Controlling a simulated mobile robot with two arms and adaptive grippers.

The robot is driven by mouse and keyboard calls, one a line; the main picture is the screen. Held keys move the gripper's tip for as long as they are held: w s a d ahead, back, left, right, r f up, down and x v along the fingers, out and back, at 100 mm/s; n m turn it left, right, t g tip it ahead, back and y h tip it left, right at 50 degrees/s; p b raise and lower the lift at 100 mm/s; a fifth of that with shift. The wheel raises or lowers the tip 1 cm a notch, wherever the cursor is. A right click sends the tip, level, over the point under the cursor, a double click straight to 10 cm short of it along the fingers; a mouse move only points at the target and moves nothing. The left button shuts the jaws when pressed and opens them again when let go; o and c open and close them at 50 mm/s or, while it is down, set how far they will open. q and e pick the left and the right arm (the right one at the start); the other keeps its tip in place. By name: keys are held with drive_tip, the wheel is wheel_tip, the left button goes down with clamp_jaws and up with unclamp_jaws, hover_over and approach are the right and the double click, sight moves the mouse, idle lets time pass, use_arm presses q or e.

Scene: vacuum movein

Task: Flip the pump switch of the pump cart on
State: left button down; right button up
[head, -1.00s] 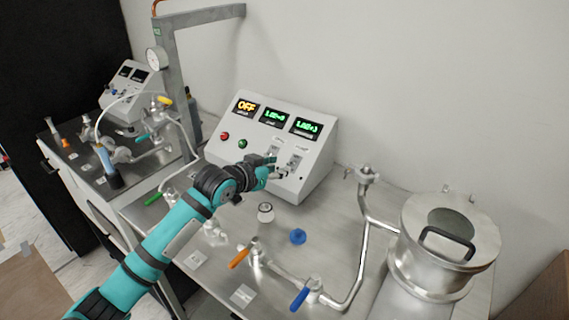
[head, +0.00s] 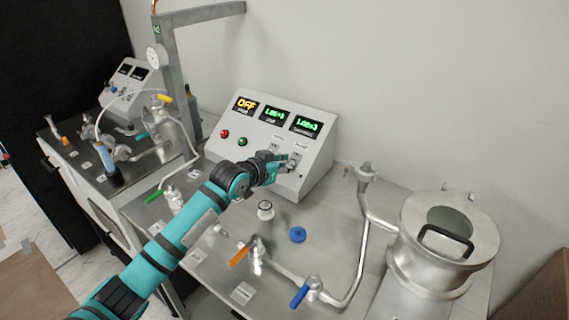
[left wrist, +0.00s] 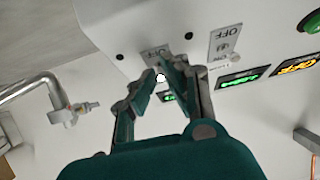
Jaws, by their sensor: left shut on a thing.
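The pump cart's grey control box (head: 262,165) stands at the back of the steel cart top, with two switches on its sloped face. My left gripper (head: 286,162) is at the right-hand switch (head: 296,157). In the left wrist view my left gripper's fingers (left wrist: 160,83) are closed on the white tip of this switch's lever (left wrist: 160,77), which is partly hidden. The other switch plate (left wrist: 226,42), lettered OFF and ON, is untouched beside it. The orange display (head: 246,105) reads OFF. My right gripper is out of view.
A red button (head: 224,134) and a green button (head: 242,142) sit left of the switches.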

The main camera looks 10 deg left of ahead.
use_arm(q)
drive_tip(key=shift+r+p, duration=0.25)
drive_tip(key=shift+p, duration=0.2)
drive_tip(key=g+p, duration=0.1)
drive_tip(key=p, duration=0.2)
drive_tip(key=w+r+g+y+p, duration=0.1)
drive_tip(key=g+p, duration=0.1)
drive_tip(key=p, duration=0.2)
drive_tip(key=r+g+p, duration=0.1)
drive_tip(key=p, duration=0.2)
drive_tip(key=shift+w+d+r+y, duration=0.1)
drive_tip(key=shift+w+d+y, duration=0.05)
drive_tip(key=shift+d+y, duration=0.2)
drive_tip(key=shift+w+g+y+p, duration=0.15)
drive_tip(key=shift+g+y+p, duration=0.1)
drive_tip(key=shift+g+p, duration=0.35)
drive_tip(key=shift+w+d+g, duration=0.1)
drive_tip(key=shift+w+g, duration=0.05)
drive_tip(key=shift+g, duration=0.25)
drive_tip(key=shift+w+g+y+b, duration=0.25)
drive_tip(key=shift+g+y+b, duration=0.15)
drive_tip(key=shift+g+b, duration=0.35)
drive_tip(key=shift+w+d+g+y+b, duration=0.15)
drive_tip(key=shift+w+g+y+b, duration=0.2)
drive_tip(key=shift+g+b, duration=0.65)
